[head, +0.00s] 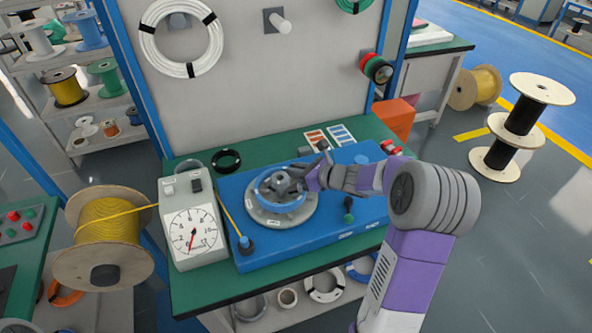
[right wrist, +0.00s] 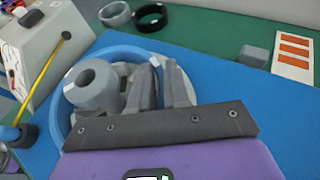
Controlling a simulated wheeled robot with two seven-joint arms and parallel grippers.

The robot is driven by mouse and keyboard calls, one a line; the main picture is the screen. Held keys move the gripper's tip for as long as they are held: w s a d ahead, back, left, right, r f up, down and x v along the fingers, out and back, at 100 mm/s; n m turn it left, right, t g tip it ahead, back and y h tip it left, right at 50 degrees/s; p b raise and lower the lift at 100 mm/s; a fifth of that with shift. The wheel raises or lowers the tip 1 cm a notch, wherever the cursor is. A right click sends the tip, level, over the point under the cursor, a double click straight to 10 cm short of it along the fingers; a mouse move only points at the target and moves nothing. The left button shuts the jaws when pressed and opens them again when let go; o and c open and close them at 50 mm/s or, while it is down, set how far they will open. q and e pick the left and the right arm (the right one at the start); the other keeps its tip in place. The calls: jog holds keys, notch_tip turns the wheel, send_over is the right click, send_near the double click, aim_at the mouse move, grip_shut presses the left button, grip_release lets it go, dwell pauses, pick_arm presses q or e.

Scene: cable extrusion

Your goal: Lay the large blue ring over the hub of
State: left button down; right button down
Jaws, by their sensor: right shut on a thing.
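The large blue ring (head: 281,208) lies around the grey hub (head: 280,184) on the round grey plate of the blue machine (head: 350,213). In the right wrist view the blue ring (right wrist: 59,108) curves round the left side of the hub (right wrist: 92,84), a thick grey cylinder with a hole. My right gripper (head: 304,179) is at the right side of the hub, shut on the ring's rim. Its fingers (right wrist: 160,82) hide that part of the ring. I cannot tell whether the ring rests fully on the plate. My left gripper is not in view.
A white gauge box (head: 193,222) stands left of the machine, with a yellow cable running from a wooden spool (head: 104,238). A black ring (head: 227,160) and a grey ring (head: 189,168) lie behind on the green table. An orange box (head: 394,118) stands at the back right.

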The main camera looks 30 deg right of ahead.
dwell(0.3)
jog(key=c, duration=1)
grip_release()
jog(key=shift+f, duration=0.1)
notch_tip(320, 180, up, 8)
jog(key=p, duration=0.6)
jog(key=shift+p, duration=0.35)
